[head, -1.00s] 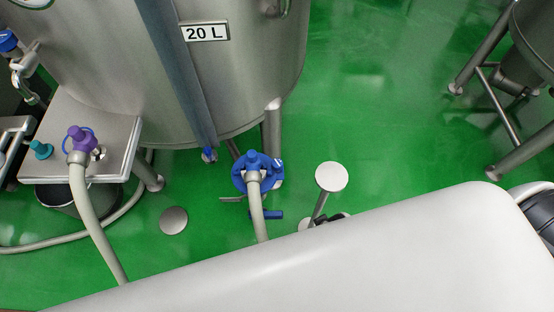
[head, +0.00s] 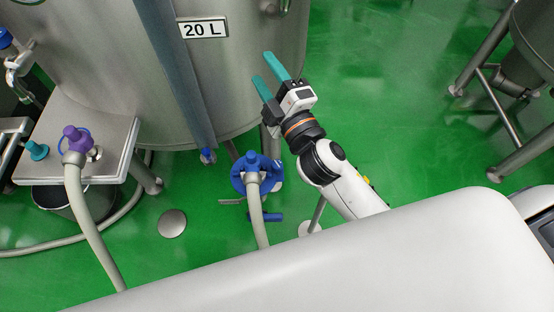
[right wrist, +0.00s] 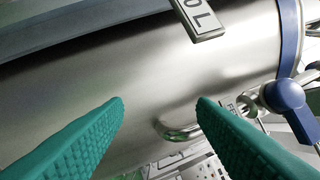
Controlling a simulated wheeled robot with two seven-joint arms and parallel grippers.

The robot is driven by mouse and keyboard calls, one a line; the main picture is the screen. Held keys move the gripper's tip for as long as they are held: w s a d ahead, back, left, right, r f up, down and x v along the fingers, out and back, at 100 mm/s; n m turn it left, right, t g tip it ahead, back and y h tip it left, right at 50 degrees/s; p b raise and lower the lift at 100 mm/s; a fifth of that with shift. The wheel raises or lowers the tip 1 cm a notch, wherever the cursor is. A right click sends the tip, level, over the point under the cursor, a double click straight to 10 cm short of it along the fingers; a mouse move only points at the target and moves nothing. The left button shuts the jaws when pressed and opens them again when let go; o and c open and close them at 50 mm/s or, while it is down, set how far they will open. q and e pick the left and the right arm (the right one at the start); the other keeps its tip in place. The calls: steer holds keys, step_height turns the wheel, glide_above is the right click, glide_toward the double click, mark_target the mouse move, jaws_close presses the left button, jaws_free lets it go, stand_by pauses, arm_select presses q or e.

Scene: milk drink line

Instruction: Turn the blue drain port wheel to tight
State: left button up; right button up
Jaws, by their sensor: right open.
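The blue drain port wheel (head: 239,174) is low at the foot of the steel tank, with a grey hose (head: 255,215) joined at its middle. My right gripper (head: 262,66) is open and empty, its two teal fingers pointing up and left in front of the tank wall. It is above the wheel in the picture, apart from it. In the right wrist view, the open fingers (right wrist: 161,100) show against bare steel. My left gripper is not in view.
The steel tank (head: 115,50) carries a "20 L" plate (head: 203,28). A steel side table (head: 112,155) at left has a purple fitting (head: 76,138) with a hose and a teal fitting (head: 36,151). Green floor (head: 400,100) is clear right of my arm.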

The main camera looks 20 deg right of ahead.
steer(key=s+a+r+n+g+y, duration=0.25)
steer(key=a+r+n+y, duration=0.25)
steer(key=a+n+y, duration=0.8)
steer(key=s+a+f+n+g+y, duration=0.1)
steer(key=s+a+n+g+y, duration=0.1)
steer(key=n+g, duration=0.5)
steer(key=s+a+f+n+g+y, duration=0.1)
steer(key=s+a+f+n+g, duration=0.1)
steer(key=n+g, duration=0.5)
steer(key=n+g+h, duration=0.3)
steer(key=n+h, duration=1.3)
steer(key=h, duration=0.4)
glide_above(277, 164)
step_height(277, 164, down, 20)
step_height(277, 164, down, 12)
steer(key=shift+r, duration=0.2)
